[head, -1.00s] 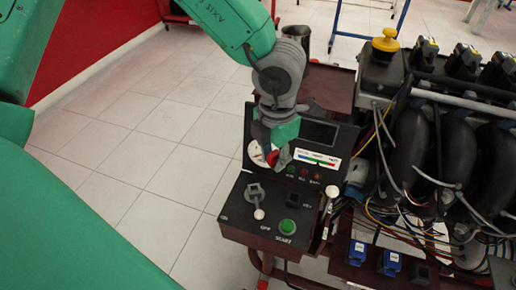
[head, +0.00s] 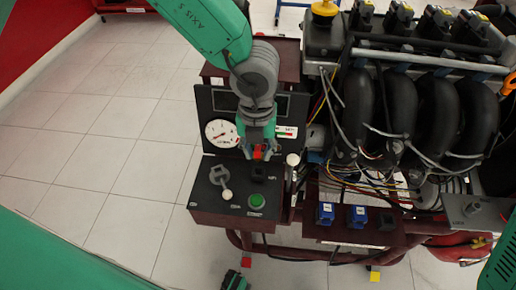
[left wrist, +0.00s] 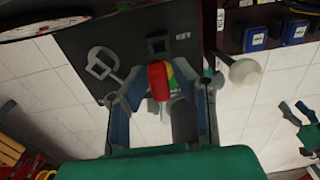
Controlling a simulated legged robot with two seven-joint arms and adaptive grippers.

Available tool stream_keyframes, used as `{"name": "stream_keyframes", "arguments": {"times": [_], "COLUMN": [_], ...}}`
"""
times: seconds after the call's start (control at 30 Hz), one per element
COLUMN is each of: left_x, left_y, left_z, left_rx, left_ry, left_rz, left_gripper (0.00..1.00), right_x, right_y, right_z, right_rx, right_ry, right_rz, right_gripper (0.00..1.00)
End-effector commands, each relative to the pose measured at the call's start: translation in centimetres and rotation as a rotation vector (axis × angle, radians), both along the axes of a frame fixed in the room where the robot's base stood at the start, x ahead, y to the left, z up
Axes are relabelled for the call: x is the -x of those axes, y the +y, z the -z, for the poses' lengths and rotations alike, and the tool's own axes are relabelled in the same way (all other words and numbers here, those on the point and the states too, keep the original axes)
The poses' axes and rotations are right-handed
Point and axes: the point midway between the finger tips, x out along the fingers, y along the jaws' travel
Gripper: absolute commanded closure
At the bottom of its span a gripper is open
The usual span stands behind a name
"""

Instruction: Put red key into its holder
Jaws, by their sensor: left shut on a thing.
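My left gripper (head: 258,151) is shut on the red key (head: 258,154), just above the control panel. In the left wrist view the red key (left wrist: 158,80) sits between the two fingers (left wrist: 160,105), and its lower part is partly hidden. The holder, a small black square socket marked KEY (head: 258,173), is on the panel just below the key in the head view. The socket also shows in the left wrist view (left wrist: 158,45), just beyond the key, which appears apart from it.
The panel (head: 207,205) carries a grey switch lever (head: 222,178) and a green START button (head: 256,200). A white-knobbed lever (head: 292,160) stands close on the right. A dial gauge (head: 221,133) is behind. The engine (head: 400,110) fills the right; open floor lies left.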

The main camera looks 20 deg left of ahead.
Motion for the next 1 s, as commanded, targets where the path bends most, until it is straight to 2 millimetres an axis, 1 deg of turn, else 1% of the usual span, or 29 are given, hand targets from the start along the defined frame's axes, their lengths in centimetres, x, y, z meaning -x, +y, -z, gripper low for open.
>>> {"name": "stream_keyframes", "arguments": {"times": [0.03, 0.1, 0.2, 0.37, 0.8, 1.0], "left_x": [0.0, 0.0, 0.0, 0.0, 0.1, 0.0], "left_y": [0.0, 0.0, 0.0, 0.0, 0.0, 0.1], "left_z": [1.1, 1.9, 1.3, 1.2, 2.1, 2.1], "left_rx": [0.0, 0.0, 0.0, 0.0, -0.002, -0.001], "left_ry": [0.0, -0.001, 0.0, 0.0, 0.001, 0.0], "left_rz": [0.0, 0.001, 0.001, 0.001, 0.001, 0.0], "left_gripper": [0.99, 0.99, 0.99, 0.99, 0.99, 0.99], "right_x": [0.0, 0.0, 0.0, 0.0, 0.0, 0.0], "right_y": [0.0, 0.0, 0.0, 0.0, 0.0, 0.0], "right_z": [1.2, 2.0, 1.4, 1.3, 1.3, 1.3], "right_rx": [0.0, 0.0, 0.0, 0.0, 0.0, 0.0], "right_ry": [0.0, 0.0, 0.001, -0.001, 0.0, 0.0], "right_rz": [0.0, 0.0, 0.0, 0.0, 0.0, 0.0], "right_gripper": [0.57, 0.57, 0.57, 0.57, 0.57, 0.57]}}
